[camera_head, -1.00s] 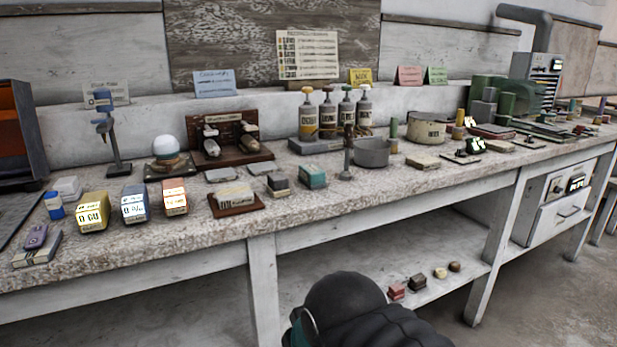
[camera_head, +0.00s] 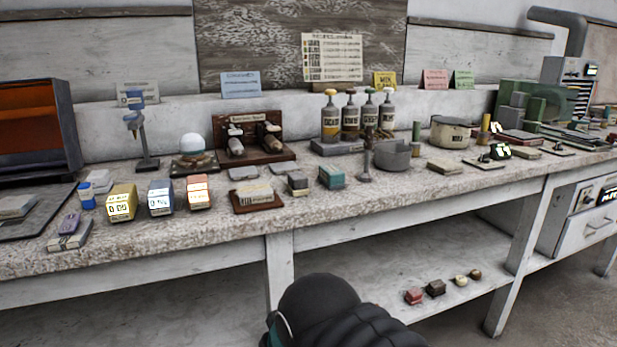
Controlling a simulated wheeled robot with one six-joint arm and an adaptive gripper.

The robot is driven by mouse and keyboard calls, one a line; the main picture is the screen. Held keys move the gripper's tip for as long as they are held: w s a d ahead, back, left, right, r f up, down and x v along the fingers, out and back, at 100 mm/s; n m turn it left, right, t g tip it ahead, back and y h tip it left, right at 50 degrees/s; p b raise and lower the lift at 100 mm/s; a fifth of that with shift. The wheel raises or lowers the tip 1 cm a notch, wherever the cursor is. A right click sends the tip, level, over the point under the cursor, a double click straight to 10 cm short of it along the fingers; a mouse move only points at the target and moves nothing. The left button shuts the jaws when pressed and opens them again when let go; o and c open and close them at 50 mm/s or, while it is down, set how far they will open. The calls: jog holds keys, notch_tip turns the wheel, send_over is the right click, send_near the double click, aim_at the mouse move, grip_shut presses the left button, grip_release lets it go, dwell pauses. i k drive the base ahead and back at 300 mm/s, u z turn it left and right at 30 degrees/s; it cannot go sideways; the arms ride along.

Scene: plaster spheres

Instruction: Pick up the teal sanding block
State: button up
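The teal sanding block (camera_head: 332,177) lies on the bench top near its front edge, around the middle of the picture. It is a small box with a teal body and a paler, greyish top. A dark grey block pair (camera_head: 298,185) sits to its left, and a thin metal stand (camera_head: 366,160) rises just to its right. Part of my arm, dark and rounded, shows at the bottom centre, in front of and below the bench top. My gripper's fingers are not in view.
The long bench (camera_head: 160,238) has a lower shelf with several small blocks. A grey pot (camera_head: 392,155), a brown-trayed block (camera_head: 257,198), pump bottles (camera_head: 350,122) and yellow, blue and orange boxes (camera_head: 121,203) crowd the top. Bare bench lies in front of the teal block.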

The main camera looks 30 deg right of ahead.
aim_at(333, 177)
jog(key=u, duration=0.05)
jog(key=i, duration=0.15)
jog(key=z, duration=0.85)
